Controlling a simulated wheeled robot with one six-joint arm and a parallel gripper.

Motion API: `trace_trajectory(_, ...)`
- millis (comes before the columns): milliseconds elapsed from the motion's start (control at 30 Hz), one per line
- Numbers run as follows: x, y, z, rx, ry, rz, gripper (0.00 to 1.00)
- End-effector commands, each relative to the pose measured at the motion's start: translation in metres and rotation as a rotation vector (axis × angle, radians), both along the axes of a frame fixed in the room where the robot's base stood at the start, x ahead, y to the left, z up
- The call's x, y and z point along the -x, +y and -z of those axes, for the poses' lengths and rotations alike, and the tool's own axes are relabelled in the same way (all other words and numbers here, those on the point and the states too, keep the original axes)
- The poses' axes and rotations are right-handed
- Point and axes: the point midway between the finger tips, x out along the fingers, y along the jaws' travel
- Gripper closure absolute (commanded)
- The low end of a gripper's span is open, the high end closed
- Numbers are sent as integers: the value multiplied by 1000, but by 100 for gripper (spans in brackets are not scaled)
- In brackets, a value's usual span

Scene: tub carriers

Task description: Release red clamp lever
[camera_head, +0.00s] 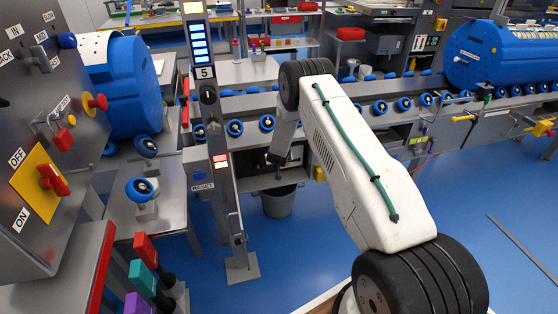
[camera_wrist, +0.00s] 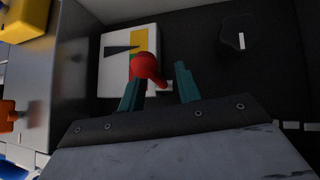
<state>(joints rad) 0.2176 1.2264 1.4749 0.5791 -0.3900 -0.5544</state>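A round red knob (camera_wrist: 147,67), which looks like the end of the red clamp lever, shows in the wrist view. It stands in front of a white plate (camera_wrist: 115,72) with a yellow strip and a dark pointed shape. My gripper (camera_wrist: 161,74) has two teal fingers standing apart. The knob overlaps the left fingertip in the picture; I cannot tell whether they touch. The right finger is clear of the knob. In the head view my arm reaches down to the cabinet under the conveyor; the fingers and the knob cannot be made out there.
A dark round knob with a white mark (camera_wrist: 239,35) is right of the plate. A grey post (camera_head: 215,150) with a lit display stands left of my arm. A bin (camera_head: 279,203) stands below the cabinet. Blue floor (camera_head: 300,270) is open in front.

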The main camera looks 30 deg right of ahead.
Motion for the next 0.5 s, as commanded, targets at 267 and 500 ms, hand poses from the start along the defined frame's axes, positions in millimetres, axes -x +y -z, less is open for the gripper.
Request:
trace_trajectory(267,29,17,-34,0,1,-2,67)
trace_trajectory(500,40,23,-45,1,1,-2,67)
